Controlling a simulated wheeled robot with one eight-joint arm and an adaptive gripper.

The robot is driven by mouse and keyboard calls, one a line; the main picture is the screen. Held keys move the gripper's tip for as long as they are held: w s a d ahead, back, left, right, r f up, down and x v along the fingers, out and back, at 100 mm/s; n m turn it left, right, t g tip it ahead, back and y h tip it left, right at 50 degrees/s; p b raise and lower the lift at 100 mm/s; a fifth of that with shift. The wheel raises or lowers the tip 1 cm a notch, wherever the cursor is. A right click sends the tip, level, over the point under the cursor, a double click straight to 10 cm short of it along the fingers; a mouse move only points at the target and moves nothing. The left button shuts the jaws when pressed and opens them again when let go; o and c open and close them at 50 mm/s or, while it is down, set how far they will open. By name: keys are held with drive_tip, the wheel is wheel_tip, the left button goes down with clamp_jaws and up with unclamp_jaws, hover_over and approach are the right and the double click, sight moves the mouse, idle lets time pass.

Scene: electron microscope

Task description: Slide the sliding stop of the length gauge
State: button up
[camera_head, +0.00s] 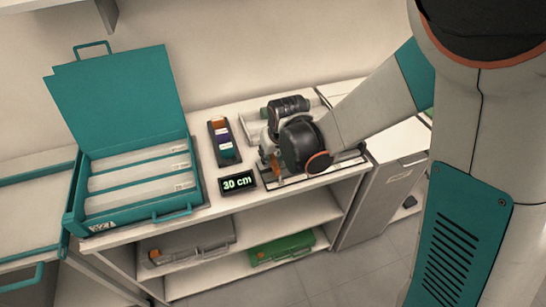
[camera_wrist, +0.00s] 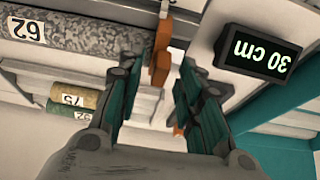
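The length gauge (camera_head: 312,178) lies along the front of the white bench top, partly hidden under my arm. Its orange sliding stop (camera_wrist: 161,55) stands upright at the end of a grey speckled cylinder (camera_wrist: 85,30) labelled 62; I cannot tell whether they touch. Contact with either finger is not clear.
A display (camera_head: 237,183) reading 30 cm stands left of the gauge, close to my fingers. A dark rack (camera_head: 210,128) stands behind it. An open teal case (camera_head: 76,205) is at left. Tan (camera_wrist: 75,97) and green (camera_wrist: 70,114) labelled cylinders show in the wrist view.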

drive_tip(key=shift+c, duration=0.5)
clamp_jaws()
drive_tip(key=shift+s+a, duration=0.25)
drive_tip(key=shift+a, duration=0.5)
drive_tip(key=shift+s+a, duration=0.2)
drive_tip(key=shift+a, duration=0.55)
drive_tip(key=shift+o, duration=0.5)
unclamp_jaws()
drive_tip(key=shift+a, duration=0.1)
